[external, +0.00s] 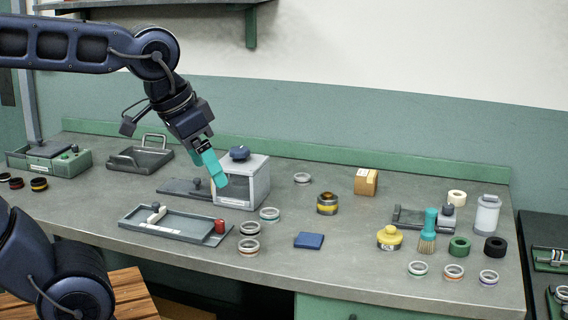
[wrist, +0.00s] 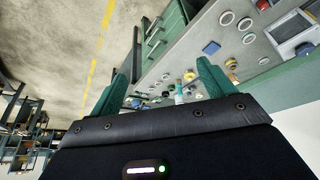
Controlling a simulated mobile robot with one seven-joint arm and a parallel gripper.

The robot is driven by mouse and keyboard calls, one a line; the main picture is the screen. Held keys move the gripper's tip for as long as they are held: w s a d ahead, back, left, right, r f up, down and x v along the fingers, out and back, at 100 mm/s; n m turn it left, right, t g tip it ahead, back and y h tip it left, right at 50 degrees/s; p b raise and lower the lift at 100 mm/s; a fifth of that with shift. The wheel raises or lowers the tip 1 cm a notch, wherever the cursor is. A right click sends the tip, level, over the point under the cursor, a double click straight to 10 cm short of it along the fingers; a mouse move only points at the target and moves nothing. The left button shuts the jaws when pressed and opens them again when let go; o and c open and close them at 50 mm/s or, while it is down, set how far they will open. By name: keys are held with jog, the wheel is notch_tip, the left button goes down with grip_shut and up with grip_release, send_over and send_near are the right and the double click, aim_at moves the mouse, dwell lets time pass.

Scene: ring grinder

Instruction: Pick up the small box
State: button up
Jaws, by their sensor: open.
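The small brown cardboard box (external: 366,181) sits on the grey workbench (external: 330,258) toward its back right, with a pale label on top. My gripper (external: 219,180) is well to the left of it, raised in front of the grey box-shaped machine with the dark knob (external: 243,182). Its teal fingers point down and to the right. In the wrist view my gripper (wrist: 165,78) shows its two fingers spread apart with nothing held between them.
A black and yellow round part (external: 327,203) stands left of the box. A teal brush (external: 428,231) and yellow-topped container (external: 390,237) are in front. The green back ledge (external: 420,175) runs behind.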

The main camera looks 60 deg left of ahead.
jog(key=w+a+r+n, duration=0.1)
jog(key=w+a+r, duration=0.15)
jog(key=w, duration=0.65)
jog(key=w+a+r+n, duration=0.1)
jog(key=w+a+r, duration=0.15)
jog(key=w, duration=0.65)
jog(key=n+g+y, duration=0.1)
jog(key=n+y, duration=0.2)
jog(key=n, duration=0.4)
send_over(367, 173)
jog(key=s+d, duration=0.2)
jog(key=s, duration=0.1)
notch_tip(367, 173, down, 27)
jog(key=x, duration=0.4)
jog(key=shift+w+f, duration=0.1)
jog(key=shift+f, duration=0.15)
jog(key=shift+x, duration=3.2)
jog(key=shift+w, duration=0.1)
jog(key=c, duration=1.2)
jog(key=shift+r, duration=0.1)
jog(key=shift+c, duration=0.2)
